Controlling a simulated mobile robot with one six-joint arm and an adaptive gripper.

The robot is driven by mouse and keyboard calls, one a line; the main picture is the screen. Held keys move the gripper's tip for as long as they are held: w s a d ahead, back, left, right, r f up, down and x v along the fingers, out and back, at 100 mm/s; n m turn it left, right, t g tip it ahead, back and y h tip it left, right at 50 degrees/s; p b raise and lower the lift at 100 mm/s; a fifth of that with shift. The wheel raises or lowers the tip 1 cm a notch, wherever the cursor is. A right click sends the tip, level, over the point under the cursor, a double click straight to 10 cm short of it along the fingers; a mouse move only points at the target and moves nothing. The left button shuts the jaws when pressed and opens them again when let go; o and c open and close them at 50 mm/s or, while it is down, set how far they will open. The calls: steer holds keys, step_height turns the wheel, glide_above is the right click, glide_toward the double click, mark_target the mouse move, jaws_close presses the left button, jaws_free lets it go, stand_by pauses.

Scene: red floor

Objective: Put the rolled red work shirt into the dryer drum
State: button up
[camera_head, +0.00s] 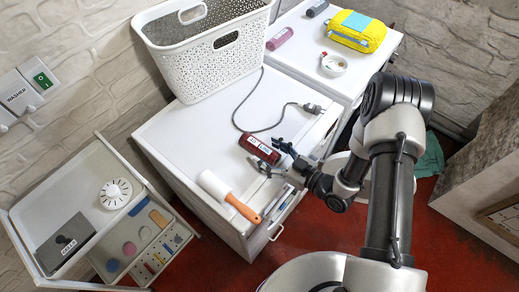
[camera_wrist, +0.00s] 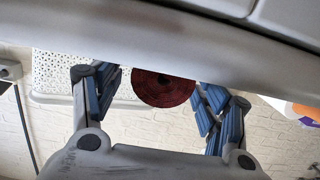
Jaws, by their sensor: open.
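The rolled red work shirt (camera_head: 258,149) is a small dark red roll with a white label. It lies on the white top of the front machine (camera_head: 185,140). My gripper (camera_head: 272,158) is open at the near right end of the roll. In the wrist view the round end of the roll (camera_wrist: 163,88) shows between the spread blue-padded fingers of my gripper (camera_wrist: 162,100), with gaps at both sides. I cannot tell whether the fingers reach around it. No dryer drum opening is clearly visible.
A white basket (camera_head: 205,55) stands behind the shirt. A grey cord (camera_head: 246,105) lies near it. A lint roller (camera_head: 215,187) lies in front. A yellow pack (camera_head: 356,30) sits on the second machine. An open compartment tray (camera_head: 145,250) is at left.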

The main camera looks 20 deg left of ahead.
mark_target(250, 142)
steer(key=x, duration=0.2)
steer(key=shift+w+a+f, duration=0.1)
steer(key=shift+w+a, duration=0.05)
steer(key=shift+a, duration=0.1)
steer(key=shift+c, duration=0.5)
steer(key=c, duration=1.3)
